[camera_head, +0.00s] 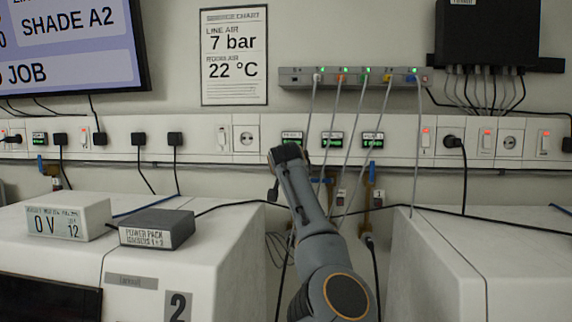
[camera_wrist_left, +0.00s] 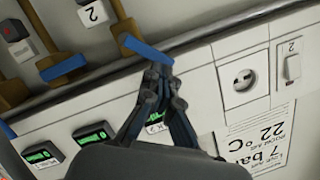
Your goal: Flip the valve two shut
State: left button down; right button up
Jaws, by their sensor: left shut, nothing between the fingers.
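My left gripper (camera_head: 285,153) is shut and empty in front of the wall rail. In the left wrist view, where the wall appears turned over, its closed fingertips (camera_wrist_left: 158,72) are at the end of a blue valve handle (camera_wrist_left: 143,48) on a brass pipe. A tag reading 2 (camera_wrist_left: 95,14) is beside that pipe. The handle slants down to the right in that view; I cannot tell whether the fingers touch it. In the head view my gripper and arm hide this valve. My right gripper is not in view.
Another blue handle (camera_wrist_left: 63,67) is beside it in the wrist view. Grey cables (camera_head: 345,140) hang close by. White cabinets (camera_head: 235,240) and (camera_head: 430,260) flank the arm.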

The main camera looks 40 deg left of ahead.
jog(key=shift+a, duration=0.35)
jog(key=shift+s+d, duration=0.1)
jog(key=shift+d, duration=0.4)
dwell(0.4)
